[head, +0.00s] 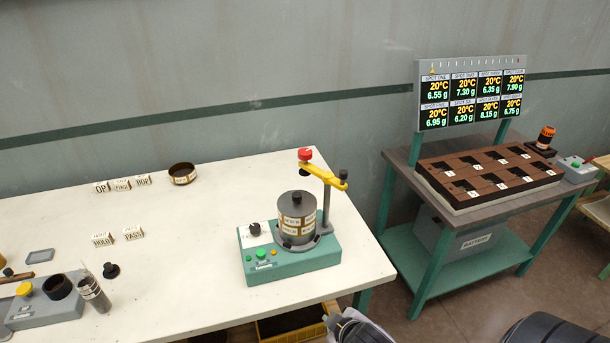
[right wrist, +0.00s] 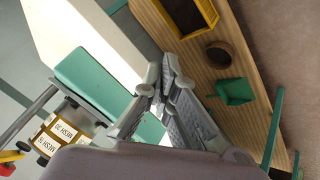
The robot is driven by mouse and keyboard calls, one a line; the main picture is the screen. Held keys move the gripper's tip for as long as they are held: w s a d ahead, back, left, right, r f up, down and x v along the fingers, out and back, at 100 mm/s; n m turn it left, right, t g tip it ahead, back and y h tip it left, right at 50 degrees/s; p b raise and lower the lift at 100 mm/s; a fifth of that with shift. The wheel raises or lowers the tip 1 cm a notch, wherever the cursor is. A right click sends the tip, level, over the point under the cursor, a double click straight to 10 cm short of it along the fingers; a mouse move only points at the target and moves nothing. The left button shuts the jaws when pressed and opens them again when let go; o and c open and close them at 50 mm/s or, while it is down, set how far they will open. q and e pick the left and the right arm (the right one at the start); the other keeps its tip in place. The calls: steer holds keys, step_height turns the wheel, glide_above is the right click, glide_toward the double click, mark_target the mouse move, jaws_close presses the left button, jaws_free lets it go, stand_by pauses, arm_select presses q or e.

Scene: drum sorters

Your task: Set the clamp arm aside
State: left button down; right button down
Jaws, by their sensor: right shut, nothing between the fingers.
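The yellow clamp arm (head: 325,176) with a red knob (head: 305,154) sits on an upright post at the back right of a teal machine base (head: 292,262). It reaches left from the post, above the grey drum stack (head: 297,219) with labelled bands; I cannot tell if it touches the stack. In the right wrist view, part of the clamp arm (right wrist: 10,156) shows at the lower left corner, beside the stack (right wrist: 50,135). My right gripper (right wrist: 161,78) is shut and empty, apart from the clamp arm, near the table's front edge. My left gripper is not in view.
Label blocks (head: 122,185) and a dark ring (head: 182,174) stand at the back left of the white table. A grey device (head: 45,306) is at the front left. A lower wooden shelf holds a yellow bin (right wrist: 208,12) and green bin (right wrist: 235,92). The table's middle is clear.

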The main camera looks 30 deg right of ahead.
steer(key=w+d+r+n+t+y, duration=0.1)
steer(key=w+d+r+n+t, duration=0.1)
steer(key=w+r+n+t, duration=0.65)
steer(key=w+d+r+n+t+y, duration=0.15)
steer(key=w+r+n, duration=0.4)
steer(key=r, duration=0.85)
steer(key=shift+m+t, duration=0.3)
steer(key=shift+m, duration=0.2)
steer(key=w+p, duration=0.3)
steer(key=w, duration=0.6)
steer(key=shift+w+a, duration=0.1)
steer(key=shift+w, duration=0.2)
steer(key=d, duration=0.1)
steer(key=w+d+p, duration=0.1)
steer(key=d, duration=0.1)
steer(key=shift+w+f, duration=0.1)
steer(key=shift+d+p, duration=0.3)
steer(key=shift+d, duration=0.15)
